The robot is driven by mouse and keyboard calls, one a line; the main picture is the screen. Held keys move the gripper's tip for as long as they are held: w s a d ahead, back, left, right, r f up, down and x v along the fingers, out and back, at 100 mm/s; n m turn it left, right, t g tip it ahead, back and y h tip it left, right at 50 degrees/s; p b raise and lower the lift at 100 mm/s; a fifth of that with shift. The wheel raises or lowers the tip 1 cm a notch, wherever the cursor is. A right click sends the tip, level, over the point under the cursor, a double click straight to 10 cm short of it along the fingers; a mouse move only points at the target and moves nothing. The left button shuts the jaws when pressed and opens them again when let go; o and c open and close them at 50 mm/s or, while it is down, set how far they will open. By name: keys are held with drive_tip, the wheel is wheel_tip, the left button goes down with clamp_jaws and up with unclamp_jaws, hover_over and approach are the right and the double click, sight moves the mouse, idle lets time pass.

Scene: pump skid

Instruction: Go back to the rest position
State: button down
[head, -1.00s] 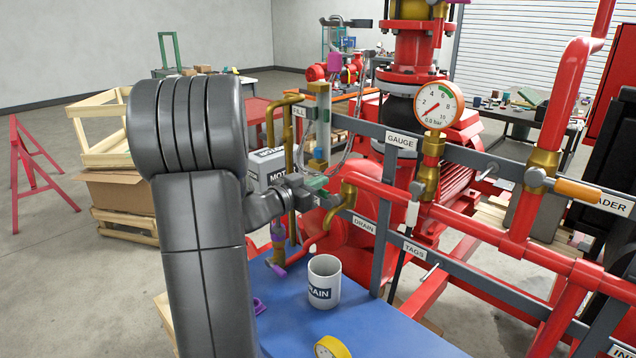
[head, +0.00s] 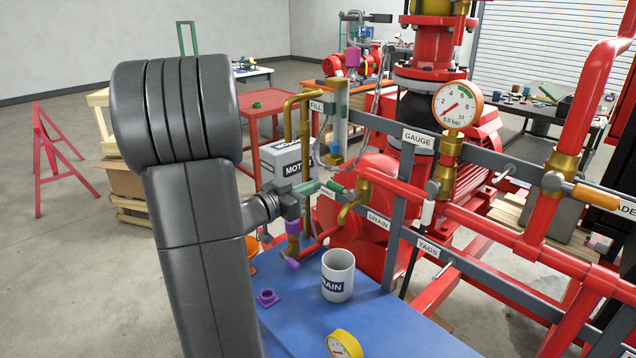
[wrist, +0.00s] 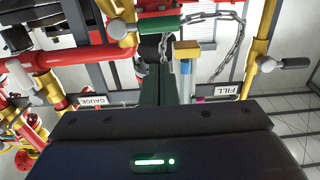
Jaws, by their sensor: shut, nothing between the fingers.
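My gripper (head: 311,187) is at the end of my dark arm, in front of the pipe rack in the head view. Its green fingers are together with nothing between them. They overlap the rack near the brass drain elbow (head: 354,197) in the picture, and I cannot tell the gap. In the wrist view the shut fingers (wrist: 160,88) point away from the dark gripper body toward the pipework. A white mug (head: 338,277) labelled DRAIN stands upright on the blue bench top (head: 385,318), below and right of my gripper.
Red pipes (head: 480,225) and a mounted gauge (head: 458,104) fill the right. Open floor (head: 75,260) lies left.

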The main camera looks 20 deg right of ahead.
sight(334, 187)
drive_tip(key=shift+s+a, duration=0.2)
drive_tip(key=shift+a, duration=0.25)
drive_tip(key=shift+d, duration=0.15)
drive_tip(key=b+x, duration=0.1)
drive_tip(key=x, duration=0.8)
drive_tip(key=shift+w+f+b, duration=0.1)
drive_tip(key=shift+f+b, duration=0.15)
drive_tip(key=shift+b, duration=0.15)
drive_tip(key=shift+r, duration=0.1)
